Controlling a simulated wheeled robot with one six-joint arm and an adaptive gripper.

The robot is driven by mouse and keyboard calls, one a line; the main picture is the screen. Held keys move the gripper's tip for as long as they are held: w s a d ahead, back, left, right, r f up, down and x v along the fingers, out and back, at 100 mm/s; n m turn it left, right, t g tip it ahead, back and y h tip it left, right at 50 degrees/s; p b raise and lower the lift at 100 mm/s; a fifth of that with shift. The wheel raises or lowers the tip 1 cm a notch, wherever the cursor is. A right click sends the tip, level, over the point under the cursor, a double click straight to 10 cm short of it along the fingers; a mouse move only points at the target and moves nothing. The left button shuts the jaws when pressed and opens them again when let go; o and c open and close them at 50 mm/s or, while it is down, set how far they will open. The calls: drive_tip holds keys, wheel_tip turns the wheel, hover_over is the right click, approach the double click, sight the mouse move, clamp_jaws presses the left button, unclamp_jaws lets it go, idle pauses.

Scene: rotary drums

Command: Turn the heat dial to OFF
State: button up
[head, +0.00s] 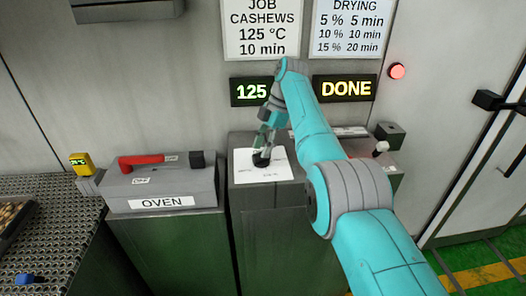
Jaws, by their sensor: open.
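The heat dial (261,160) looks like a small dark knob on a white plate (278,171) on top of the middle grey cabinet. My gripper (264,147) points down right at the dial, with its open fingers at or just above it. I cannot tell whether the fingers touch the dial or straddle it. The plate's markings are too small to read, and the dial's pointer is hidden by the gripper. A green display (250,91) above reads 125, partly covered by my arm.
A second display (345,88) reads DONE beside a lit red lamp (397,71). The OVEN box (160,190) with a red lever (140,160) stands left. A white-tipped knob (381,148) is at right. A mesh table (60,225) is far left. Job and drying signs hang above.

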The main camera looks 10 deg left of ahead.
wheel_tip(320, 180, up, 8)
idle(0.4)
drive_tip(key=shift+f, duration=0.1)
